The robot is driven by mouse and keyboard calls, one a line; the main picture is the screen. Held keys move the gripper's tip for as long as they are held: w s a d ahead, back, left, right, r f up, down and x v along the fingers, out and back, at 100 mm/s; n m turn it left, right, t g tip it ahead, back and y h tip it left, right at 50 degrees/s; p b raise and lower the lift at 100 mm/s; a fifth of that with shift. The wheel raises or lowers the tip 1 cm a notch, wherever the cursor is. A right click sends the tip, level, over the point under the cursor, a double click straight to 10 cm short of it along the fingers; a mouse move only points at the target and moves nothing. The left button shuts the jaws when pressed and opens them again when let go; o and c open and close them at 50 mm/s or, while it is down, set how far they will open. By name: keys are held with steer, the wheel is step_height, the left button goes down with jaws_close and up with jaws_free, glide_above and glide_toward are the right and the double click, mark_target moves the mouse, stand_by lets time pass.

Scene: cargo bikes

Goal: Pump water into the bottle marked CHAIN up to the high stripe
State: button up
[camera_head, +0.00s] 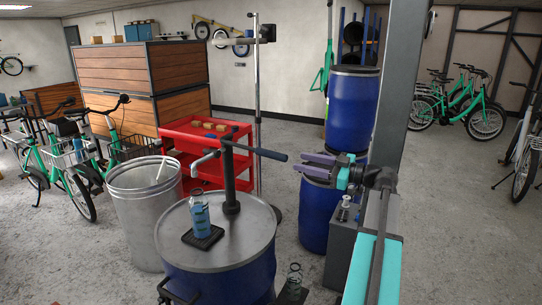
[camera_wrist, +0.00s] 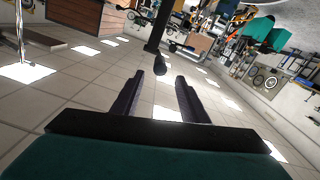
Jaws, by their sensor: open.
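A clear bottle (camera_head: 199,216) with bluish contents stands upright on a dark pad (camera_head: 203,238) on the lid of a blue drum (camera_head: 225,284). I cannot read its marking, its stripes or its exact level. A dark hand pump (camera_head: 230,185) rises from the lid, with its spout (camera_head: 204,161) above the bottle. Its lever grip (camera_head: 271,155) points right towards my gripper (camera_head: 298,162). My gripper is open and empty, its fingers just right of the grip's end and apart from it. In the wrist view, a dark round end, apparently the lever grip (camera_wrist: 161,65), shows just beyond the fingertips (camera_wrist: 171,76).
A grey metal bin (camera_head: 143,205) stands left of the drum, and a red cart (camera_head: 205,140) behind it. Blue barrels (camera_head: 352,105) stand behind my arm. Another clear bottle (camera_head: 294,279) is at the drum's lower right. A thin pole (camera_head: 257,95) rises behind the pump.

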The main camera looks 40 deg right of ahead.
mark_target(271, 155)
steer(key=p+x, duration=0.3)
steer(key=x, duration=1)
steer(key=shift+a+p, duration=0.1)
steer(key=shift+p, duration=0.25)
jaws_close()
